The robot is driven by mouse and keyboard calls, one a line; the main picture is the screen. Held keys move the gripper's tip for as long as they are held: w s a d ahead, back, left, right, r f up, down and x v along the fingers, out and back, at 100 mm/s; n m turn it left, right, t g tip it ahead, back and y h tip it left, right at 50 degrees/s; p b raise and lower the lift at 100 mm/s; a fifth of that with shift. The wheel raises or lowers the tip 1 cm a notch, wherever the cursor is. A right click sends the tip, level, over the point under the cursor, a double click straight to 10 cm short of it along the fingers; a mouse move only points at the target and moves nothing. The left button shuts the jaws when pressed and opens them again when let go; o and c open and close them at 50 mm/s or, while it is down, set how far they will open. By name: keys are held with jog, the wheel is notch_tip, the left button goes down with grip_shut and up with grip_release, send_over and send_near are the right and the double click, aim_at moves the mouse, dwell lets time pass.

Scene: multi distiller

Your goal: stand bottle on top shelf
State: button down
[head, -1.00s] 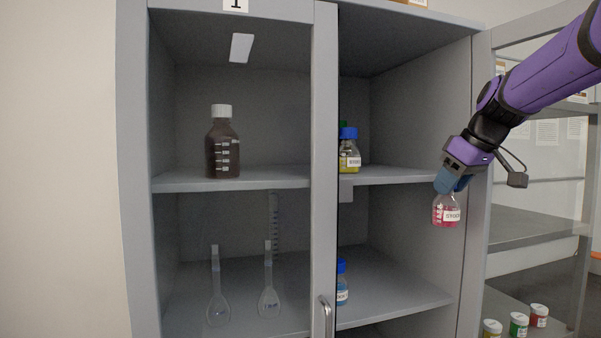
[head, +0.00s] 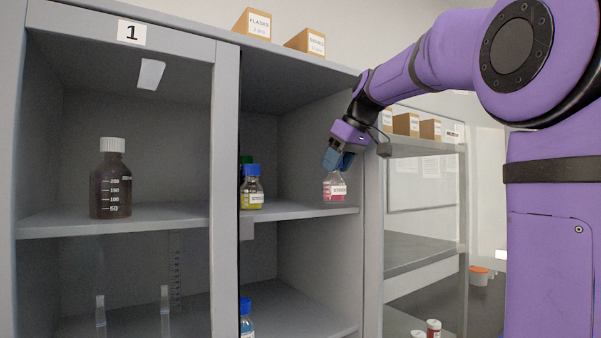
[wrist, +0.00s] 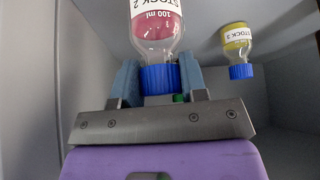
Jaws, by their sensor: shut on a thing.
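My gripper (head: 337,160) is shut on the cap of a clear bottle with red liquid and a white label (head: 334,188). In the wrist view the bottle (wrist: 157,30) reads STOCK 2, and its blue cap (wrist: 160,78) sits between my fingers (wrist: 160,80). In the head view the bottle is upright at the right side of the cabinet's open bay, at about the height of the top shelf (head: 290,210). I cannot tell whether its base touches the shelf.
A blue-capped bottle of yellow liquid (head: 252,190) stands on the same shelf to the left, with a green cap (head: 245,160) behind it. It also shows in the wrist view (wrist: 237,42). A glass door covers the left bay with a brown bottle (head: 110,185). The right side wall (head: 315,140) is close.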

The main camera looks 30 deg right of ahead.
jog(key=shift+w+a+f, duration=0.25)
jog(key=shift+w+a, duration=0.2)
jog(key=shift+w, duration=1.15)
jog(key=shift+w+a+f, duration=0.25)
jog(key=shift+w+a, duration=0.25)
jog(key=shift+w, duration=1.15)
jog(key=shift+w+a+f, duration=0.25)
jog(key=shift+w+a, duration=0.2)
jog(key=shift+w, duration=1.15)
jog(key=shift+f, duration=0.15)
jog(key=c, duration=0.7)
grip_release()
jog(key=shift+o, duration=0.2)
jog(key=a+v, duration=0.1)
jog(key=v, duration=0.3)
send_near(340, 176)
jog(key=x, duration=0.5)
jog(key=shift+d, duration=0.15)
